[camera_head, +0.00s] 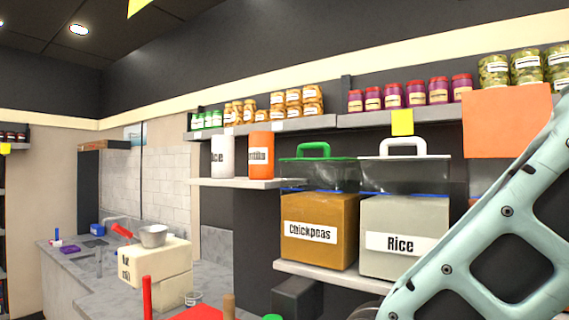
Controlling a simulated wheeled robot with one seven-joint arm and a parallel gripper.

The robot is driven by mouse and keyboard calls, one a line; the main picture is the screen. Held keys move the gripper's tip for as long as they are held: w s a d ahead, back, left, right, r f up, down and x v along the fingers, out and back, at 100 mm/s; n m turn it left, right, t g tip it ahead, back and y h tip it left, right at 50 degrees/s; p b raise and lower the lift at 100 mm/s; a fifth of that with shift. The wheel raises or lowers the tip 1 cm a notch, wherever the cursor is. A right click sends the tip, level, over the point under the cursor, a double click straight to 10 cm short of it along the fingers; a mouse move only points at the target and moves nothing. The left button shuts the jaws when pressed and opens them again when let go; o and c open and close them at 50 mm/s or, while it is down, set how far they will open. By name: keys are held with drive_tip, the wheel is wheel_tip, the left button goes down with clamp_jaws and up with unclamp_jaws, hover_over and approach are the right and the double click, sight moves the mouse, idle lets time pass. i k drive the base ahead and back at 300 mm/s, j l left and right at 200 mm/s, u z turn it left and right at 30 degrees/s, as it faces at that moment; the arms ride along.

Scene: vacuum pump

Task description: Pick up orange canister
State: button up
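The orange canister (261,146) stands upright on a small white shelf (242,184), left of centre. It is a cylinder with a white label band, partly readable as "ntils". A white canister (222,157) with a dark-lettered label stands just left of it, with a narrow gap between them. Nothing hides the front of the orange canister. My gripper is not in view. A pale green lattice link of my arm fills the lower right corner, well apart from the canister.
Right of the canister stand large bins marked Chickpeas (317,248) and Rice (403,245) on a lower shelf. Upper shelves (400,118) hold several jars. An orange panel (506,120) hangs at the right. A counter with a sink and a stacked block and bowl (154,236) is lower left.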

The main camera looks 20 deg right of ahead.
sight(261, 142)
drive_tip(key=i+j, duration=0.15)
drive_tip(key=j, duration=0.2)
drive_tip(key=i+j, duration=0.15)
drive_tip(key=j, duration=0.25)
drive_tip(key=i+j, duration=0.15)
drive_tip(key=j, duration=0.2)
drive_tip(key=i+j, duration=0.15)
drive_tip(key=j, duration=0.2)
drive_tip(key=i+j+z, duration=0.2)
drive_tip(key=j, duration=0.25)
drive_tip(key=j+z, duration=0.15)
drive_tip(key=j, duration=0.3)
drive_tip(key=i+j+z, duration=0.2)
drive_tip(key=j, duration=0.25)
drive_tip(key=j+z, duration=0.15)
drive_tip(key=j, duration=0.35)
